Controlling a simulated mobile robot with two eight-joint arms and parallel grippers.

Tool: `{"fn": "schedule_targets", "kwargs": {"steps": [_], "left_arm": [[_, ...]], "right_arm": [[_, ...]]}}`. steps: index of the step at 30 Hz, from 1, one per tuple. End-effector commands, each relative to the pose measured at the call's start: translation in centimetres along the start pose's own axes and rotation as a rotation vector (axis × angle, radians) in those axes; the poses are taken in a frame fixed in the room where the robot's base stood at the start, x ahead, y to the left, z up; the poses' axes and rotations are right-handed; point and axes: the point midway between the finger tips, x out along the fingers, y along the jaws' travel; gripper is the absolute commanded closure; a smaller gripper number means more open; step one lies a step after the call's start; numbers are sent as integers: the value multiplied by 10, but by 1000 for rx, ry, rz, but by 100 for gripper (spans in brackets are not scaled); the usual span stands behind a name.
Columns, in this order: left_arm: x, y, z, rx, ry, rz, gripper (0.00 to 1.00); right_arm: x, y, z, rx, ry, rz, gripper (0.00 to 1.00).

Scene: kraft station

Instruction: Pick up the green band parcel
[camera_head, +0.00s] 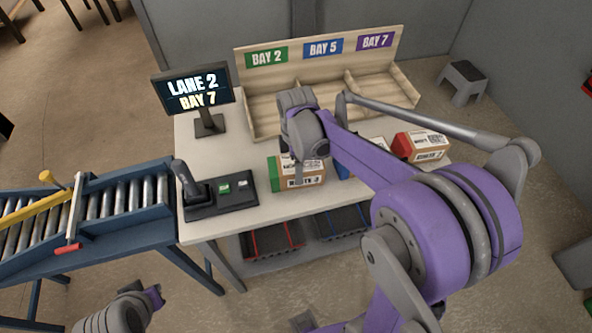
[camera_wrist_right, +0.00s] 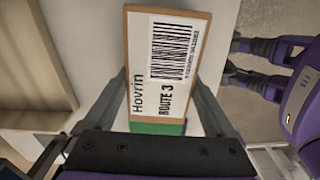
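The green band parcel (camera_head: 311,169) is a brown box with a green end and a white "ROUTE 3" label, at the middle of the table's front in the head view. In the right wrist view the parcel (camera_wrist_right: 166,75) fills the middle, with its label and barcode facing the camera and green at its lower end. My right gripper (camera_wrist_right: 160,85) has one finger on each side of it; the fingertips are partly hidden, so I cannot tell whether they press on it. My left gripper (camera_head: 153,297) is low at the left, away from the table; its fingers are unclear.
A red-ended parcel (camera_head: 429,147) lies to the right, and a blue one (camera_head: 342,171) is mostly hidden behind my right arm. A scanner dock (camera_head: 220,196) and a monitor (camera_head: 191,88) stand left. Bay bins (camera_head: 277,110) line the back. A roller conveyor (camera_head: 121,229) adjoins the table.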

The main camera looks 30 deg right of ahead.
Motion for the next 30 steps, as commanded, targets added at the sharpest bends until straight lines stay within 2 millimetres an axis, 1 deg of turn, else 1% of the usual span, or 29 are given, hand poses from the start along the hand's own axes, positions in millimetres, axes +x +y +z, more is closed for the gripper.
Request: {"fn": "schedule_targets", "kwargs": {"steps": [1, 2, 3, 5, 6, 8, 12, 13, 20, 23, 26, 30], "left_arm": [[0, 0, 0, 0, 0, 0, 100], [0, 0, 0, 0, 0, 0, 100], [0, 0, 0, 0, 0, 0, 100], [0, 0, 0, 0, 0, 0, 100], [0, 0, 0, 0, 0, 0, 100], [0, 0, 0, 0, 0, 0, 100], [0, 0, 0, 0, 0, 0, 100], [0, 0, 0, 0, 0, 0, 100], [0, 0, 0, 0, 0, 0, 100], [-1, 0, -1, 0, 1, 0, 100], [-1, 0, -2, 0, 1, 0, 100], [-3, 0, -4, 0, 3, 0, 100]], "right_arm": [[0, 0, 0, 0, 0, 0, 23], [0, 0, 0, 0, 0, 0, 29], [0, 0, 0, 0, 0, 0, 36], [0, 0, 0, 0, 0, 1, 47], [0, 0, 0, 0, 0, 1, 54], [0, 0, 0, 0, 0, 1, 65], [0, 0, 0, 0, 0, 1, 90], [-1, 0, 0, 0, 0, 1, 91], [-2, 0, 0, 0, 0, 1, 92], [-7, 0, 0, 0, 0, 1, 92], [-19, 0, 0, 0, 0, 1, 92], [-46, 0, 0, 0, 0, 0, 92]]}}
